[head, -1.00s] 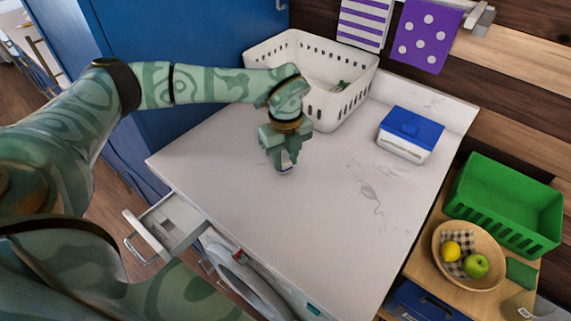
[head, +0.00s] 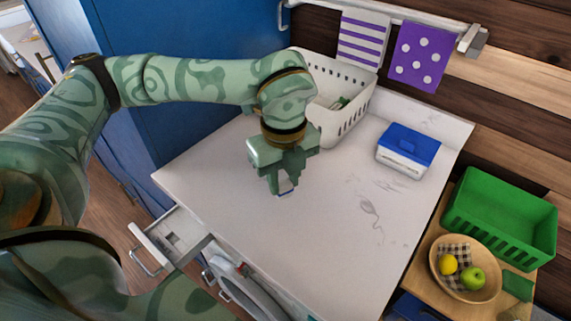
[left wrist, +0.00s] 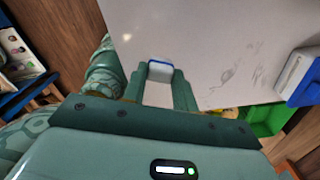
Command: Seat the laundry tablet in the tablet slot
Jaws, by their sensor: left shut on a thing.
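The laundry tablet (left wrist: 160,80), white with a blue edge, is held between the fingers of my left gripper (left wrist: 158,88) in the left wrist view. In the head view, my left gripper (head: 284,186) is shut on it above the white countertop, fingers pointing down. The open drawer (head: 172,240) at the counter's front left has a pale inside with a small recess (head: 174,239), which looks like the tablet slot. The gripper is to the right of it and higher. My right gripper is not in view.
The countertop (head: 310,230) is mostly clear. A white basket (head: 345,115) stands behind the gripper, and a blue-lidded box (head: 408,150) to its right. A green crate (head: 500,220) and fruit bowl (head: 465,268) are at the lower right. The drawer handle (head: 148,252) sticks out.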

